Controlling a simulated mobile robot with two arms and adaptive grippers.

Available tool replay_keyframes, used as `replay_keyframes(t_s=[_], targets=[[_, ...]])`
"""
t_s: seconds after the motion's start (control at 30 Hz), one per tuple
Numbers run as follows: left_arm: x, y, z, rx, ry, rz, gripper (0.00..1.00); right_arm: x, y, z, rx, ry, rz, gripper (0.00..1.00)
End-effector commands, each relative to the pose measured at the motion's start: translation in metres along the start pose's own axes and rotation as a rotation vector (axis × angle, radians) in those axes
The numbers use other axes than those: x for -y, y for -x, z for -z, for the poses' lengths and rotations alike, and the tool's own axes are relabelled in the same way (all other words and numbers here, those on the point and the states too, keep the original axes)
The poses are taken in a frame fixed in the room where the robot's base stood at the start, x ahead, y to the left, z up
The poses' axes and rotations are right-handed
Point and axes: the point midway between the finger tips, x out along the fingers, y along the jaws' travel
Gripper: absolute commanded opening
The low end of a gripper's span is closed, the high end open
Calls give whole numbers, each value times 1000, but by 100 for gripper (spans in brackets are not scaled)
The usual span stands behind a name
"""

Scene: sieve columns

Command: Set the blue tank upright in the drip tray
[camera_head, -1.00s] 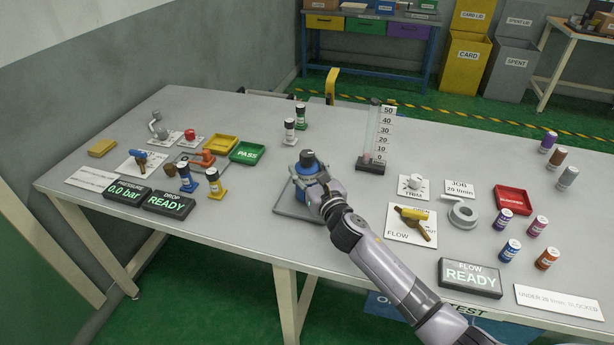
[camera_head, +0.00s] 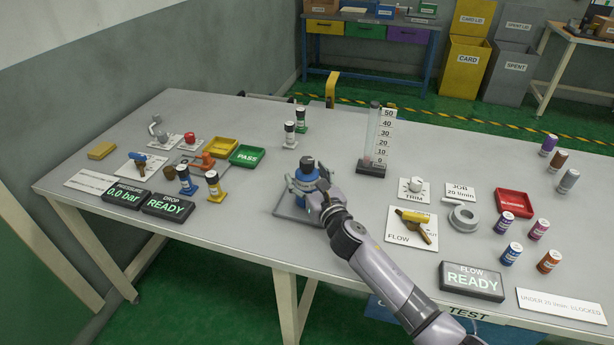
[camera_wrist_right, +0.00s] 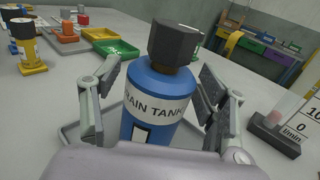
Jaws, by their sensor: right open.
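The blue tank (camera_head: 306,178) with a dark cap stands upright in the grey drip tray (camera_head: 288,211) near the front middle of the bench. In the right wrist view the tank (camera_wrist_right: 150,100) fills the centre, its "...RAIN TANK" label facing me, and the tray's rim (camera_wrist_right: 70,130) shows at left. My right gripper (camera_head: 318,190) is open at the tank's right side. In the wrist view its fingers (camera_wrist_right: 160,85) stand on either side of the tank, with a visible gap at left. Part of the tank's base is hidden by my gripper. My left gripper is not in view.
A flow gauge column (camera_head: 374,140) stands behind and right of the tray. The yellow-handled flow valve (camera_head: 413,217) is to the right. Yellow and blue sieve columns (camera_head: 214,186) stand left, near the green PASS tray (camera_head: 247,155). Bench around the drip tray is mostly clear.

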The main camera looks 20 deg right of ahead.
Motion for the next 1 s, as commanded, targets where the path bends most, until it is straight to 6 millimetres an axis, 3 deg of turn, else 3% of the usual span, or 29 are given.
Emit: replay_keyframes(t_s=[0.17, 0.37, 0.7, 1.0], targets=[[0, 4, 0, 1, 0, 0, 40, 0, 0, -4, 0, 0, 0, 68], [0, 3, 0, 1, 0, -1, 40, 0, 31, -1, -2, 1, -1, 68], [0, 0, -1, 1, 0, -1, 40, 0, 100, -1, -1, 0, -1, 68], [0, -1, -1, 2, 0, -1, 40, 0, 120, -3, 1, 0, 1, 68]])
